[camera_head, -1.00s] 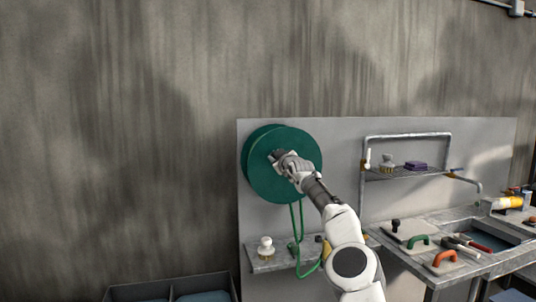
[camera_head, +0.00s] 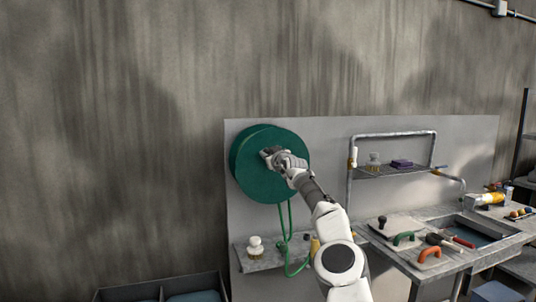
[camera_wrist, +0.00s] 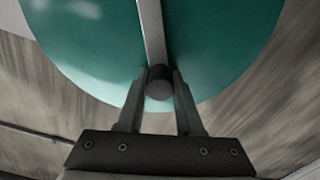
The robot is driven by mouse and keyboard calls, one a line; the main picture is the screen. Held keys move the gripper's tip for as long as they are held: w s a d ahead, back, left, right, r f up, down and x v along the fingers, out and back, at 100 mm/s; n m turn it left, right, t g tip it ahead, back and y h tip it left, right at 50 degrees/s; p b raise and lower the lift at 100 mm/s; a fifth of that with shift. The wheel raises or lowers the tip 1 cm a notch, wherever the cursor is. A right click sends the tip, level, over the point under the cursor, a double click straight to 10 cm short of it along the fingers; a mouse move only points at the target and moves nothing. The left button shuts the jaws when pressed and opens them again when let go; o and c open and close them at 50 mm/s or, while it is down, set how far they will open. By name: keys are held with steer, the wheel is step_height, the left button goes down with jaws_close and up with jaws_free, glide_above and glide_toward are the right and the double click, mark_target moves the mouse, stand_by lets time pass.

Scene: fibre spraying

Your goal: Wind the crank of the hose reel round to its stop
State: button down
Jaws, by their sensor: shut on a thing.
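The green hose reel (camera_head: 262,186) is mounted on a grey back panel, with its green hose (camera_head: 283,222) hanging below. In the wrist view the reel's green face (camera_wrist: 90,45) fills the upper part. The crank's light grey arm (camera_wrist: 151,30) runs down from the top edge to a dark round knob (camera_wrist: 159,84) near the reel's rim. My gripper (camera_wrist: 159,90) is shut on this knob, one finger on each side. In the head view my gripper (camera_head: 272,155) is in front of the reel and hides most of the crank.
A small shelf (camera_head: 262,262) under the reel holds a white-topped jar (camera_head: 255,246). To the right are a wire rack (camera_head: 400,170) and a workbench (camera_head: 400,253) with orange- and green-handled tools. Grey bins (camera_head: 130,293) stand at lower left. The wall left of the reel is bare.

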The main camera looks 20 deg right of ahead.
steer(key=c, duration=0.6)
jaws_free()
steer(key=shift+d+f, duration=0.1)
steer(key=shift+d, duration=0.05)
steer(key=shift+s+b, duration=0.15)
steer(key=shift+b, duration=0.2)
steer(key=shift+s+b, duration=6.7)
steer(key=shift+s, duration=1.85)
steer(key=shift+a, duration=0.2)
